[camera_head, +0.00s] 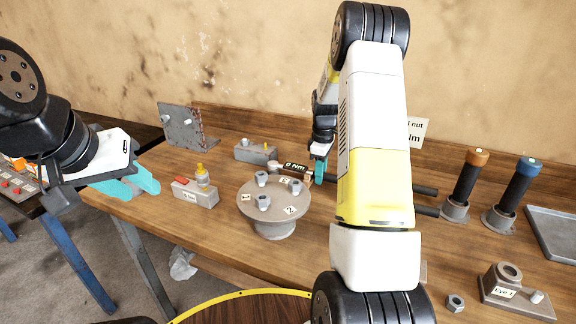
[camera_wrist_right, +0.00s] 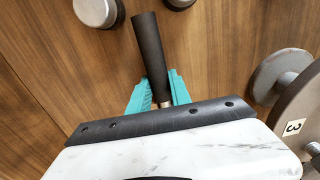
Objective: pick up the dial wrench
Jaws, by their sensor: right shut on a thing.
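The dial wrench (camera_head: 296,167) is a dark bar with a display reading "0 Nm", in the head view behind the round fixture. Its black handle (camera_wrist_right: 149,48) shows in the right wrist view, running up between the teal fingers. My right gripper (camera_head: 320,170) is shut on the wrench; it also shows in the right wrist view (camera_wrist_right: 160,90). My arm hides part of the wrench in the head view. I cannot tell how far it is from the table. My left gripper (camera_head: 146,187) is open and empty at the table's left edge.
The round fixture (camera_head: 273,227) with several nuts stands in front of the wrench. To the right are an orange-topped tool (camera_head: 465,183), a blue-topped tool (camera_head: 513,191) and a grey tray (camera_head: 556,232). A block marked "Eye 1" (camera_head: 515,290) sits front right.

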